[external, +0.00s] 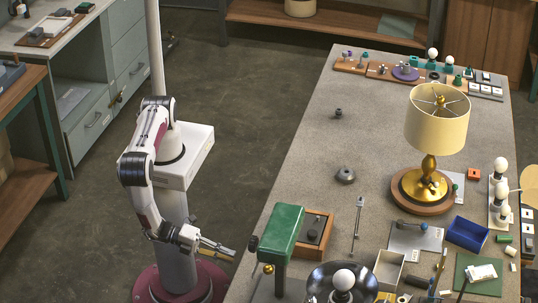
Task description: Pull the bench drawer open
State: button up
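A grey-green drawer cabinet (128,48) stands under the bench at the upper left, with bar handles on its fronts. Lower and to its left is another grey front with a handle (97,120); a dark flat item lies behind it, and I cannot tell whether this is an open drawer or a low unit. No drawer front is visible on the large grey workbench (300,150). My gripper (222,249) hangs low beside the workbench's left edge, left of the green vise, apart from the cabinet. Its fingers are too small to read.
The green vise (281,232) stands at the workbench's left edge. Near it are a wooden box (314,234) and a dark bowl-shaped shade (318,279). A lit-coloured lamp (437,122) stands at the right. Open floor (240,80) lies between the benches.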

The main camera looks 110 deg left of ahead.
jog(key=shift+w, duration=0.25)
jog(key=shift+x, duration=3.7)
grip_shut()
jog(key=shift+s, duration=0.15)
